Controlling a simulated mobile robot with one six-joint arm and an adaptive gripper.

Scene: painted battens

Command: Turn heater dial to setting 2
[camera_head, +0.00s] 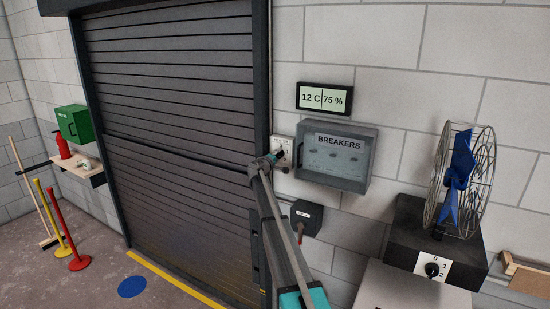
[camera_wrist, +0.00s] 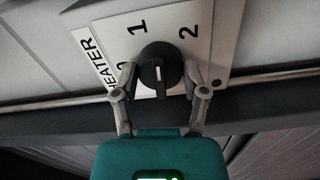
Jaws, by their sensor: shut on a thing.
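The heater panel (camera_wrist: 212,25) is a white plate marked HEATER on the wall, and it also shows in the head view (camera_head: 287,145). Its round black dial (camera_wrist: 160,56) carries a light line that runs roughly up and down the picture. The numbers 1 and 2 show above the dial, 1 to the left and 2 to the right. A mark at the dial's left is partly hidden by a finger. My gripper (camera_wrist: 160,82) has one finger on each side of the dial and is shut on it. In the head view my gripper (camera_head: 277,156) reaches the panel.
A grey breaker box (camera_head: 337,176) is close at the panel's right, below a display (camera_head: 324,98) reading 12 C and 75 %. A shutter door (camera_head: 170,110) stands left. A dark switch box (camera_head: 306,214) is below. A fan (camera_head: 460,180) stands right.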

